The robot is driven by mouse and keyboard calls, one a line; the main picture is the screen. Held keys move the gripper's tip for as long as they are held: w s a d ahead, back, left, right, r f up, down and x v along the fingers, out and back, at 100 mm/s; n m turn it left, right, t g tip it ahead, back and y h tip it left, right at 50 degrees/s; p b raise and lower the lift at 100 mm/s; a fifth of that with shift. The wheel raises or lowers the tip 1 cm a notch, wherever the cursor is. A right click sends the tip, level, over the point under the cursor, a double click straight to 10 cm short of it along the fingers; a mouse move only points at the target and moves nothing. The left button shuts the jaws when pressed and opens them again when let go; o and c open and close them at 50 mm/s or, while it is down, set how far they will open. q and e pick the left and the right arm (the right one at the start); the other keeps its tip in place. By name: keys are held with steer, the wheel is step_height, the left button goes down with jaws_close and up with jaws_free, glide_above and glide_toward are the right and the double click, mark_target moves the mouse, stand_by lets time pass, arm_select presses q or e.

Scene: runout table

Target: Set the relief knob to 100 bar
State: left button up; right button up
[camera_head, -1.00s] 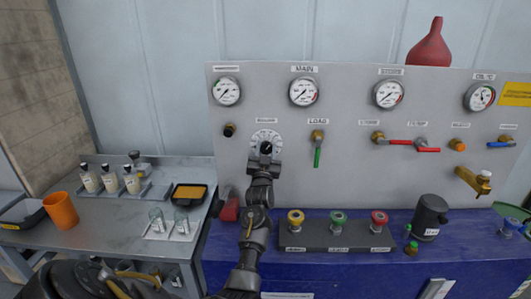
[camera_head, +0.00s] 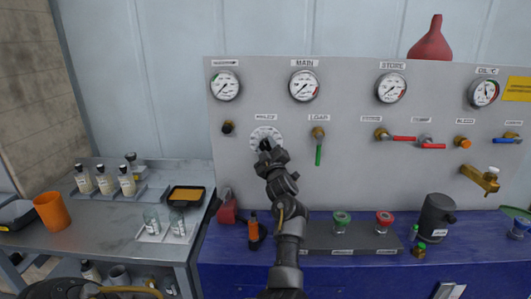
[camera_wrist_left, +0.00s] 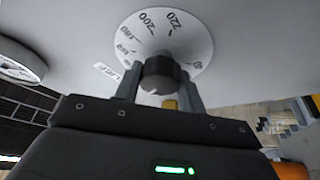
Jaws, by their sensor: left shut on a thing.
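The relief knob (camera_wrist_left: 160,76) is a dark round knob in front of a white numbered dial (camera_head: 266,133) on the grey panel. My left gripper (camera_head: 267,148) is shut on this knob, its fingers on either side of it in the left wrist view. Numbers including 180, 200 and 220 show on the dial (camera_wrist_left: 168,28) in that view. The knob and gripper cover part of the dial. I cannot read which value the knob points at. My right gripper is not in view.
Gauges, including the MAIN gauge (camera_head: 304,86), line the panel top. A green lever (camera_head: 318,152) hangs right of the dial, with red levers (camera_head: 404,139) beyond. A red padlock-like thing (camera_head: 227,209) and an orange-handled item (camera_head: 253,228) sit below. A side table (camera_head: 105,225) holds bottles.

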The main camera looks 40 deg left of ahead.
arm_select(q)
steer(key=n+g+b, duration=0.1)
steer(key=n, duration=0.3)
steer(key=shift+f+g+b, duration=0.1)
steer(key=shift+g+b, duration=0.2)
steer(key=shift+g, duration=0.1)
steer(key=shift+n+g+b, duration=0.3)
steer(key=shift+n+b, duration=0.1)
steer(key=shift+n, duration=0.6)
steer(key=shift+g+h, duration=0.3)
steer(key=o, duration=1)
steer(key=shift+s, duration=0.1)
